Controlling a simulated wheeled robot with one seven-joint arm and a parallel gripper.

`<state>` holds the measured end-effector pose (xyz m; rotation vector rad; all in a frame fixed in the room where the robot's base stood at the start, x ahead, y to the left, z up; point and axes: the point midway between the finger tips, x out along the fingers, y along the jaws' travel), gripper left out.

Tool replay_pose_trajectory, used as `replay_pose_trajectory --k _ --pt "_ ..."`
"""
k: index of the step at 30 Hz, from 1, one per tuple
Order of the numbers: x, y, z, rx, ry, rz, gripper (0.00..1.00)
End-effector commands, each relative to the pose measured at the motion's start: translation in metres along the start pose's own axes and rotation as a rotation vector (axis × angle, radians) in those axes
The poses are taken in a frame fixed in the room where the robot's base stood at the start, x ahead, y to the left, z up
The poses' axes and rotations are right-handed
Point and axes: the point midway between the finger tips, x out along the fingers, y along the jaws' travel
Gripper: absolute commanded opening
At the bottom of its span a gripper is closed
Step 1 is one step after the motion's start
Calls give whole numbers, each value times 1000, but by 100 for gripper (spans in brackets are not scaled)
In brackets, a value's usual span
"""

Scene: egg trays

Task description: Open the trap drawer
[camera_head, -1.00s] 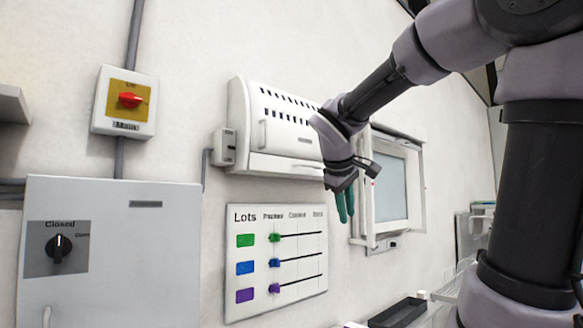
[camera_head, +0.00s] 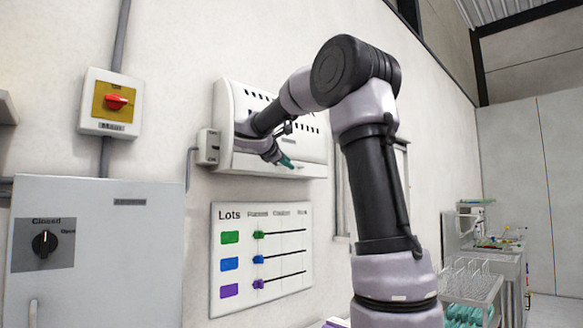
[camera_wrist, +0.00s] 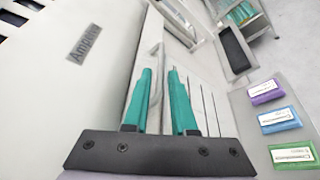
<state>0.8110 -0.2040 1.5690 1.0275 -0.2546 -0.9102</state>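The white wall unit (camera_head: 226,105) has a row of slots and a lower white drawer front (camera_head: 244,162), which looks closed. My gripper (camera_head: 287,162) is in front of the lower front, its green fingertips pointing right. In the wrist view my gripper (camera_wrist: 160,72) has its two green fingers apart, with a gap between them. A pale curved handle (camera_wrist: 153,50) on the white front shows at the left fingertip and partly behind the fingers. I cannot tell whether they touch. My arm hides part of the unit in the head view.
A Lots board (camera_head: 222,292) with coloured sliders hangs below the unit. A red switch (camera_head: 116,102) and a grey cabinet (camera_head: 100,250) with a knob are at left. In the wrist view a dark tray (camera_wrist: 235,47) lies beyond the fingers.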

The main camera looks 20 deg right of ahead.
Motion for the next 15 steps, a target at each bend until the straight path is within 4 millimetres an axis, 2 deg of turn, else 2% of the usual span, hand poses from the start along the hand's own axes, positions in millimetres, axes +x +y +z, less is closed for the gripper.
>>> replay_pose_trajectory --k 3,6,15 --pt "20 0 0 1 -1 -2 25" --pt "31 0 0 1 0 -2 25" --pt "40 0 0 2 1 -1 25"
